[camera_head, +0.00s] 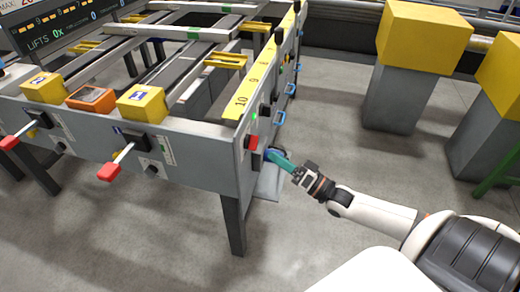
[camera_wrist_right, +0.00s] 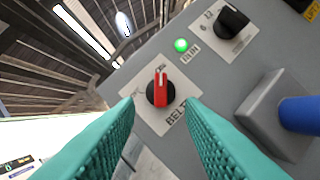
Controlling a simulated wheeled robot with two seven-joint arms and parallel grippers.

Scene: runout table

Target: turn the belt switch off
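The belt switch (camera_wrist_right: 160,92) is a black round knob with a red pointer on a pale plate marked "BELT", seen in the right wrist view. A green lamp (camera_wrist_right: 181,45) marked "RUN" is lit beside it. My right gripper (camera_wrist_right: 160,120) is open, its two teal fingers apart on either side below the knob, with nothing between them. My left gripper is not in view.
A second black knob (camera_wrist_right: 233,20) and a grey box with a blue part (camera_wrist_right: 299,115) sit near the switch. Yellow-topped grey posts (camera_head: 395,95) stand right. The floor between is clear.

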